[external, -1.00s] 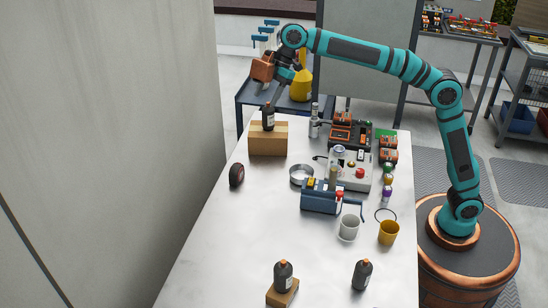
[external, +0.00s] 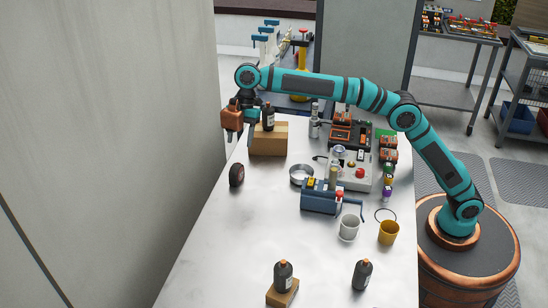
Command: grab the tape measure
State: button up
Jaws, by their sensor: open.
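The tape measure (external: 237,175) is a small dark, rounded thing with a reddish face. It stands near the left edge of the white table (external: 225,235). My gripper (external: 231,138) is copper-coloured and points down. It is open and empty, above and just behind the tape measure, apart from it. It is to the left of the cardboard box (external: 270,146). Nothing hides the tape measure.
A dark bottle (external: 268,117) stands on the cardboard box, close to the right of my gripper. The table's front left is clear. A wall (external: 110,130) is on the left.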

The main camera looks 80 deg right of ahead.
aim_at(236, 166)
jog(key=x, duration=1.2)
jog(key=shift+w+a+f, duration=0.1)
jog(key=shift+f, duration=0.3)
jog(key=shift+c, duration=0.4)
grip_shut()
